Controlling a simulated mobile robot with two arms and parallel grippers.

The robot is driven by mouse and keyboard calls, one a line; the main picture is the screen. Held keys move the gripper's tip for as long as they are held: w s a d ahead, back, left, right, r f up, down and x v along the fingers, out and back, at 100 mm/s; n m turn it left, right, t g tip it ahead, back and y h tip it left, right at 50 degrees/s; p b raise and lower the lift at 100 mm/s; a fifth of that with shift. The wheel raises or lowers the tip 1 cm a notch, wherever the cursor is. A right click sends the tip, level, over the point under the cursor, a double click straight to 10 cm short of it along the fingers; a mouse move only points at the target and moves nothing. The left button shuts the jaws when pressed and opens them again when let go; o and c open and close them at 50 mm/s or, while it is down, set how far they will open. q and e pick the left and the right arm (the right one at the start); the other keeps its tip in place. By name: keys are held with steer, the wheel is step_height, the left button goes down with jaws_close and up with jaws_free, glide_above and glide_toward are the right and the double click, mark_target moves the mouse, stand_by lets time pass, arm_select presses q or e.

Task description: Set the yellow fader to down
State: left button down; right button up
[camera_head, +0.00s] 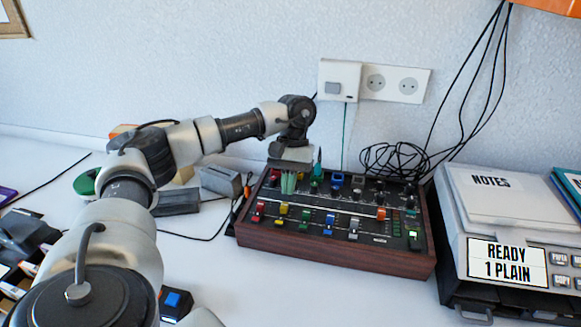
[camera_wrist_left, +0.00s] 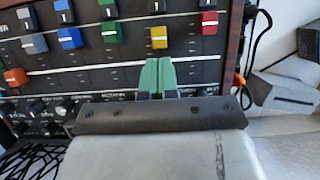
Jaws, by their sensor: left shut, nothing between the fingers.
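The mixer panel (camera_head: 335,259) has a wooden frame and a row of colored faders. The yellow fader (camera_head: 283,208) is second from the left, between the red fader (camera_head: 259,206) and the green fader (camera_head: 305,213). My left gripper (camera_head: 288,192) has green fingers, shut and empty, pointing down just behind the yellow fader. In the left wrist view, the fingertips (camera_wrist_left: 158,62) are beside the fader with a small apparent gap. My right gripper is not in view.
An orange fader (camera_head: 381,213) and several knobs are on the same panel. Blue (camera_wrist_left: 69,38) and grey (camera_wrist_left: 33,44) faders stand farther along the row. Black cables (camera_head: 395,158) lie behind the mixer. A labeled machine (camera_head: 507,262) stands at right.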

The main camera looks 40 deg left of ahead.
arm_select(q)
steer(key=shift+s+d+f, duration=0.15)
steer(key=shift+s+f, duration=0.05)
steer(key=shift+f, duration=0.3)
steer(key=shift+s+d, duration=0.4)
steer(key=shift+s, duration=0.4)
steer(key=p+v, duration=0.2)
steer(key=v, duration=0.8)
steer(key=shift+w+r+p, duration=0.2)
steer(key=shift+r+p, duration=0.1)
steer(key=shift+r, duration=0.05)
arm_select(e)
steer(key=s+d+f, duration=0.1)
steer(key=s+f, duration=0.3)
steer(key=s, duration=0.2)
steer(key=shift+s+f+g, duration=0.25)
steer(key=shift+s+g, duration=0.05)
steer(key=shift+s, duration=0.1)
